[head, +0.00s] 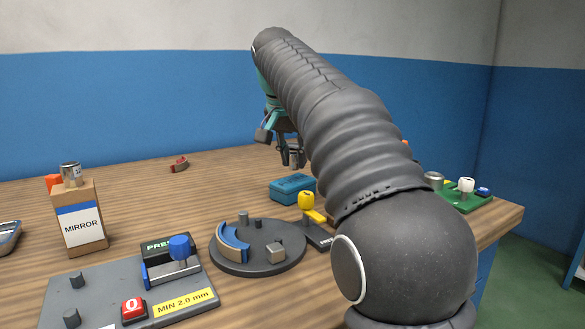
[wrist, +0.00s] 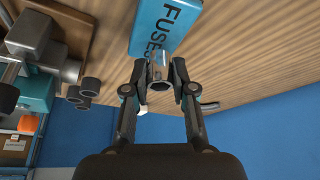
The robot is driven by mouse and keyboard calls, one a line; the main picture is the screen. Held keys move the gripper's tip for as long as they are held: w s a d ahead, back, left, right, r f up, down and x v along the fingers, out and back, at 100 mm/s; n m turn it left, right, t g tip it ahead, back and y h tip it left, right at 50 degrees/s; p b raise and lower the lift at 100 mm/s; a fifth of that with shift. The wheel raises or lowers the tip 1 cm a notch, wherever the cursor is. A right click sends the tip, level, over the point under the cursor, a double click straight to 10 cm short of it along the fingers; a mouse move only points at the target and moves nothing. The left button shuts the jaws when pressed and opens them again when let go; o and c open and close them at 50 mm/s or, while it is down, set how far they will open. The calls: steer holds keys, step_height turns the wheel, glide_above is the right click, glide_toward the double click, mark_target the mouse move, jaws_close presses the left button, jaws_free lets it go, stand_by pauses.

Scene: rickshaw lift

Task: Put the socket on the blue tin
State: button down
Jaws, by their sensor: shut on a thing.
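My gripper (wrist: 163,80) is shut on a shiny metal socket (wrist: 158,68), a hollow cylinder whose open end shows in the wrist view. In the head view my gripper (head: 287,153) is above the table, near and above the blue tin (head: 291,188); the socket is hard to make out there. The tin also shows in the wrist view, with its FUSES lettering (wrist: 165,22) just beyond the fingertips. The socket appears apart from the tin, though the gap is hard to judge. The tin's visible top looks bare.
A MIRROR box (head: 80,218) with a metal cylinder (head: 70,174) on top stands left. A round dark fixture (head: 258,264), a grey press panel (head: 95,285) and a yellow-knobbed item (head: 306,200) are in front of the tin. A green board (head: 465,202) lies right. Table behind is mostly clear.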

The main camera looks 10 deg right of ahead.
steer(key=shift+f, duration=1.1)
steer(key=c, duration=1)
jaws_free()
steer(key=shift+f, duration=0.1)
steer(key=shift+o, duration=0.2)
steer(key=p+v, duration=0.3)
steer(key=v, duration=0.9)
